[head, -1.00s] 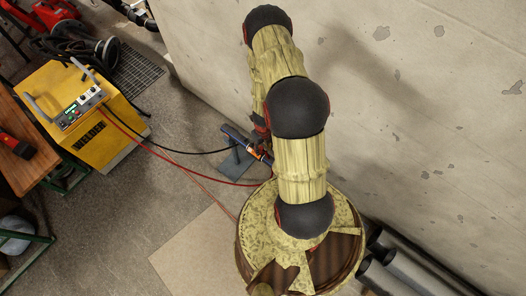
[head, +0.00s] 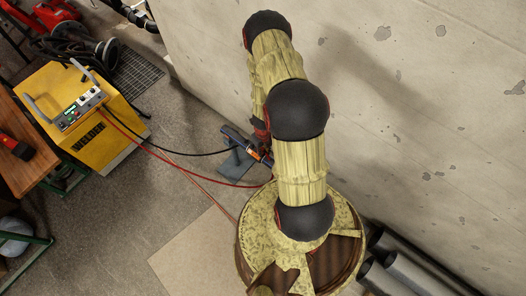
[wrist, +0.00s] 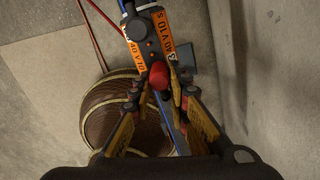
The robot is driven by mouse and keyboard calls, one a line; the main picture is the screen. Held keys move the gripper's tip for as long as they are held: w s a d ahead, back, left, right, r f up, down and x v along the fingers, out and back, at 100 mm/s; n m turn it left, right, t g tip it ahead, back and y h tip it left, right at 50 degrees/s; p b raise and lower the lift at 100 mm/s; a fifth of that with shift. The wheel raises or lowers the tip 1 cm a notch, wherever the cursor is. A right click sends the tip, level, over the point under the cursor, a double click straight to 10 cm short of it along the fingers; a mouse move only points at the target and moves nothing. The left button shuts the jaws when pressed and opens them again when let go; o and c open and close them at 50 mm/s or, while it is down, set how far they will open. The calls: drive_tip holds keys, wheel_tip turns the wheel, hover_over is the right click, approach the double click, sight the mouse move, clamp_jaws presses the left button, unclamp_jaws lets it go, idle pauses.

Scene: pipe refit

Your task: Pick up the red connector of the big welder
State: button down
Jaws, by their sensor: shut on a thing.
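The red connector (wrist: 159,76) shows in the wrist view between the two fingers of my gripper (wrist: 160,90). My gripper is shut on it. Just beyond it is a blue pipe with orange labels and dark fittings (wrist: 136,30); I cannot tell whether the connector touches it. In the head view the big yellow welder (head: 80,115) stands at the left, with a red cable (head: 190,172) and a black cable (head: 185,153) running from it towards the pipe. My arm hides most of my gripper and the connector in the head view.
The pipe rests at a grey-blue stand (head: 236,165) close to the concrete wall (head: 420,110). Grey pipes (head: 410,270) lie along the wall's foot at lower right. A wooden bench (head: 25,150) is at the left. The floor between welder and stand is clear except for cables.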

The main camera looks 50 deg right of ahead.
drive_tip(key=shift+w+d+r, duration=0.1)
drive_tip(key=shift+w+d, duration=0.1)
drive_tip(key=shift+d, duration=0.05)
